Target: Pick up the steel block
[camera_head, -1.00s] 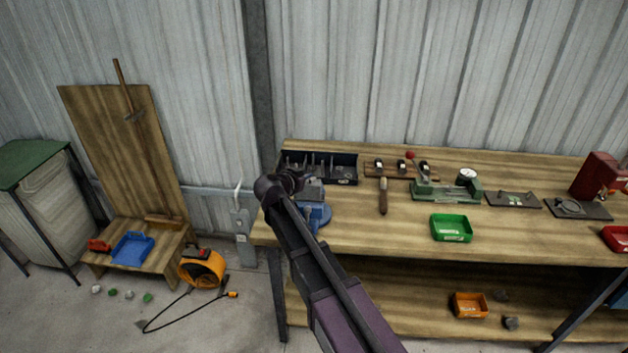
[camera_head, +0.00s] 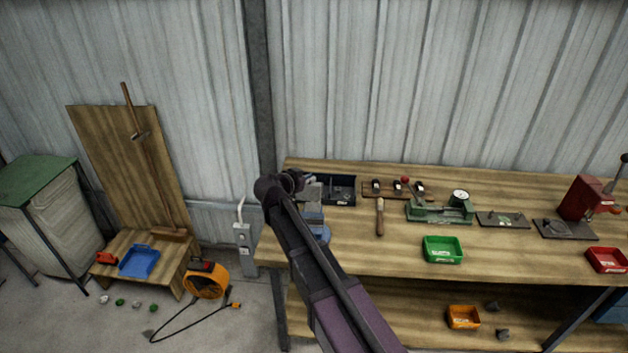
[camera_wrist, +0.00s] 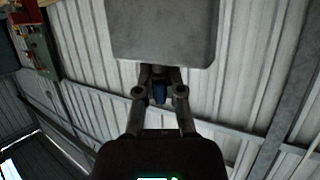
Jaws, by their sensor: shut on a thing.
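The steel block (camera_wrist: 162,30) is a large plain grey block with rounded corners at the top of the wrist view. My gripper (camera_wrist: 160,72) is shut on it, with both fingers reaching its near edge. In the head view my gripper (camera_head: 292,181) is at the bench's left end, and the block (camera_head: 312,191) shows as a small grey shape just right of it. The block appears above the blue vice (camera_head: 321,233), which is partly hidden behind my arm. The gap between block and vice is hard to judge.
A dark divided tray (camera_head: 341,190) is close right of the block. A wood-handled tool (camera_head: 380,217), green gauge stand (camera_head: 440,211) and green bin (camera_head: 442,250) are further right on the bench (camera_head: 390,255). The corrugated wall (camera_head: 400,80) stands behind. An orange reel (camera_head: 205,283) is on the floor.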

